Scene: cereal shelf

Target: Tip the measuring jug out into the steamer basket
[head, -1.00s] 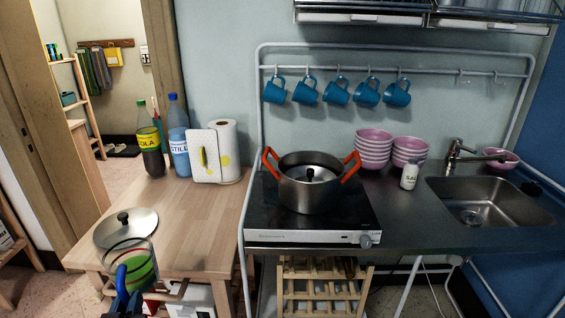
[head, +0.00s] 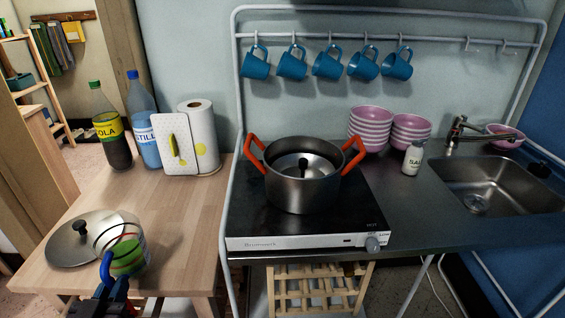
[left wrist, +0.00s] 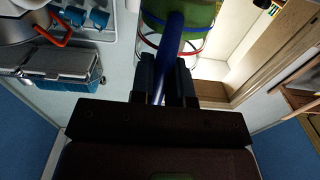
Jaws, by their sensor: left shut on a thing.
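The clear measuring jug (head: 131,254) has a blue handle, red and dark rings and green contents. My left gripper (head: 113,292) is shut on its handle and holds it roughly upright at the front of the wooden table. In the left wrist view the handle (left wrist: 170,55) stands between the fingers (left wrist: 165,78). On the hob stands a steel pot (head: 301,190) with orange handles. Inside it sits a steel piece with a dark central knob (head: 303,163), which looks like the steamer basket; its floor is mostly hidden. My right gripper is not in view.
A lid (head: 70,241) lies on the wooden table (head: 175,225) behind the jug. Two bottles, a paper roll (head: 201,135) and a spotted board stand at its back. Right of the pot are pink bowls (head: 369,130), a white shaker (head: 412,160) and the sink (head: 490,185). Blue mugs hang above.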

